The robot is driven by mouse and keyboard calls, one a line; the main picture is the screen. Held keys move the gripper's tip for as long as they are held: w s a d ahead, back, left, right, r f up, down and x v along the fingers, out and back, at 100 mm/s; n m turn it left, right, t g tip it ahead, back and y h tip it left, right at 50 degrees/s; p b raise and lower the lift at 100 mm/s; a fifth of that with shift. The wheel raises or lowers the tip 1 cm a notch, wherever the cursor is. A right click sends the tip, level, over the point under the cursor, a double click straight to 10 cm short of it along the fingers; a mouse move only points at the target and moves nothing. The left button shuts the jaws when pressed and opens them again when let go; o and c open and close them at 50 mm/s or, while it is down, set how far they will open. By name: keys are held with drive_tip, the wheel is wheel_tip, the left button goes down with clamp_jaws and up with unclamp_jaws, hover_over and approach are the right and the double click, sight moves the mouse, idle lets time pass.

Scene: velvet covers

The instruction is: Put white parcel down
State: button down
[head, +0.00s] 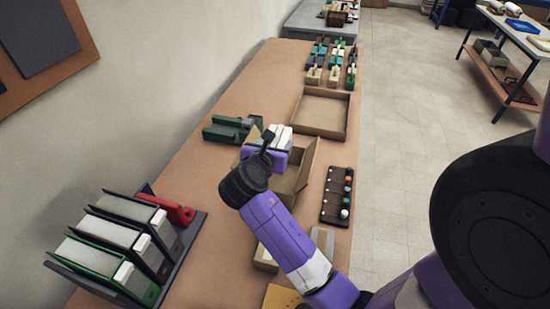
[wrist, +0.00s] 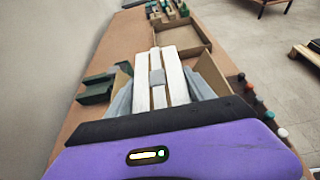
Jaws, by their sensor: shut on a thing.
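The white parcel (head: 283,134) is held at the end of my arm, above the back left part of an open cardboard box (head: 301,176). My gripper (head: 275,146) is shut on it. In the wrist view the parcel (wrist: 177,84) shows as pale long strips with a small grey patch in the middle, stretching away from the gripper's purple body. The box's flaps show on both sides of it. My wrist hides part of the box, and the parcel hides its inside, so I cannot tell whether the parcel touches it.
A shallow empty cardboard tray (head: 320,112) lies behind the box. A green holder (head: 228,130) stands to the left. A dark rack with coloured knobs (head: 338,196) lies at the right edge. Binders (head: 128,240) stand at the front left. Small blocks (head: 333,62) crowd the far end.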

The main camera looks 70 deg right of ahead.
drive_tip(key=shift+f, duration=2.6)
drive_tip(key=shift+f, duration=0.55)
drive_tip(key=shift+c, duration=1.9)
unclamp_jaws()
drive_tip(key=shift+f, duration=0.1)
drive_tip(key=shift+r, duration=0.4)
drive_tip(key=w+v, duration=0.1)
drive_tip(key=v, duration=1.1)
drive_tip(key=shift+s+r+b, duration=0.25)
drive_tip(key=shift+s+b, duration=0.15)
drive_tip(key=shift+s, duration=0.05)
